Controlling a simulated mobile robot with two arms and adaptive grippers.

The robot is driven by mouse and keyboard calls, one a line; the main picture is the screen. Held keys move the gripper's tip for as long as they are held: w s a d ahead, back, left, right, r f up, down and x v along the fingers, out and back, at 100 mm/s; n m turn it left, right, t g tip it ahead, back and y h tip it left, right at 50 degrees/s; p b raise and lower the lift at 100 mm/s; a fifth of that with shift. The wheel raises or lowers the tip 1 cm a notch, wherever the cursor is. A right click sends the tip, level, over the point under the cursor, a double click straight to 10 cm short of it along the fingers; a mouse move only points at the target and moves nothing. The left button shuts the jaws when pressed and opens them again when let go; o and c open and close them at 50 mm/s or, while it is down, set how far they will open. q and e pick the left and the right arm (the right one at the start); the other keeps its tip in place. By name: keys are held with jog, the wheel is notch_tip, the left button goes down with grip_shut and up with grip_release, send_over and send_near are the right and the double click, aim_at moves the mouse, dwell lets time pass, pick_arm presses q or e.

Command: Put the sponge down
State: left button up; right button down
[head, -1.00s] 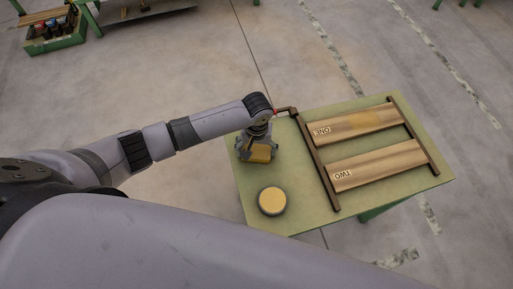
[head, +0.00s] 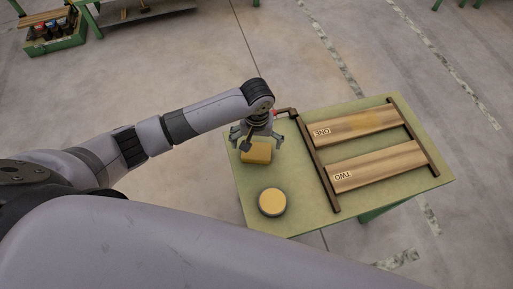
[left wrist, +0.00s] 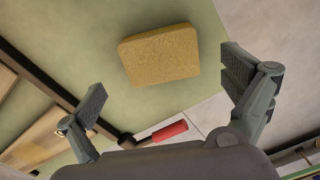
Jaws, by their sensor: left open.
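The yellow sponge (head: 256,154) lies flat on the green table (head: 300,222) near its left edge. In the left wrist view the sponge (left wrist: 160,55) shows whole, apart from both fingers. My left gripper (head: 262,144) is open and empty, just above and behind the sponge in the head view. My right gripper is not in view.
A round tin with a yellow top (head: 272,202) stands in front of the sponge. A dark rack holds wooden boards marked ONE (head: 352,123) and TWO (head: 380,164) on the right. The table edge is close on the left.

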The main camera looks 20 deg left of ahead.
aim_at(257, 151)
pick_arm(q)
notch_tip(257, 151, up, 7)
dwell(0.3)
dwell(0.5)
